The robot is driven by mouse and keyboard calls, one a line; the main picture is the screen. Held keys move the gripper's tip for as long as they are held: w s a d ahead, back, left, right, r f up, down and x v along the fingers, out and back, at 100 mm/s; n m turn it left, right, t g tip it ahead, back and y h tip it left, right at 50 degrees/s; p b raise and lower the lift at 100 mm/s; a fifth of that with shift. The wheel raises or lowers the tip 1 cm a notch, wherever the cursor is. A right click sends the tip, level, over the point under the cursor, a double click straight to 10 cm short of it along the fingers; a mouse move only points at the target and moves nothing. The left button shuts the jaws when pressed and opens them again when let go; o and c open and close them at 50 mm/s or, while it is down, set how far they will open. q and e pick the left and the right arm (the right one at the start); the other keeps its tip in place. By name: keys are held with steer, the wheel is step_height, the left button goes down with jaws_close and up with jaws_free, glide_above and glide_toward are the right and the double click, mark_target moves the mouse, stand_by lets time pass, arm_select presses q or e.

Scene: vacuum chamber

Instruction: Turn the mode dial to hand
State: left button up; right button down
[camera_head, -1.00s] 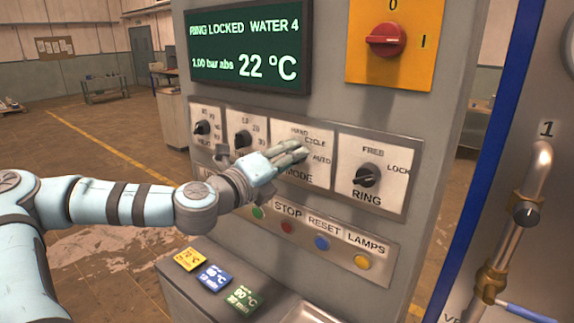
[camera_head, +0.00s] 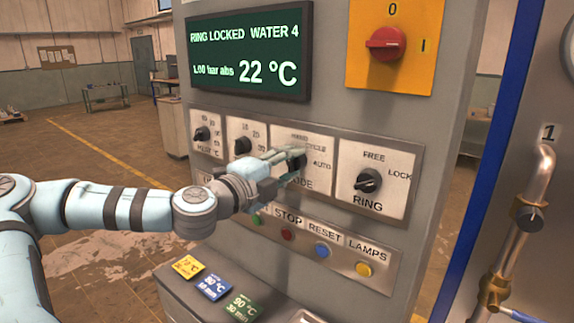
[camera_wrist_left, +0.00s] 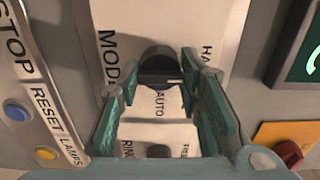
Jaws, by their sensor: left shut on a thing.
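The mode dial (camera_wrist_left: 160,65) is a black knob on a pale plate, with the words HAND, CYCLE and AUTO around it. A bit of it shows past the fingers in the head view (camera_head: 298,161). My left gripper (camera_head: 287,163) is at the plate, its green finger pads on both sides of the dial, shut on it. The fingers also show in the left wrist view (camera_wrist_left: 158,100). A white mark on the knob sits toward its lower right in that view; which word it points at I cannot tell surely. My right gripper is not in view.
The ring dial (camera_head: 367,180) is right of the mode plate; two smaller dials are left, one being (camera_head: 242,143). A row of coloured buttons (camera_head: 322,249) lies below. The display (camera_head: 250,50) reads RING LOCKED, WATER 4, 22 °C. A red switch (camera_head: 385,42) is above.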

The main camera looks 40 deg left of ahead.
arm_select(q)
steer(key=o, duration=1)
steer(key=shift+o, duration=0.8)
steer(key=shift+w+d, duration=0.15)
steer(key=shift+w, duration=0.05)
steer(key=shift+s, duration=0.1)
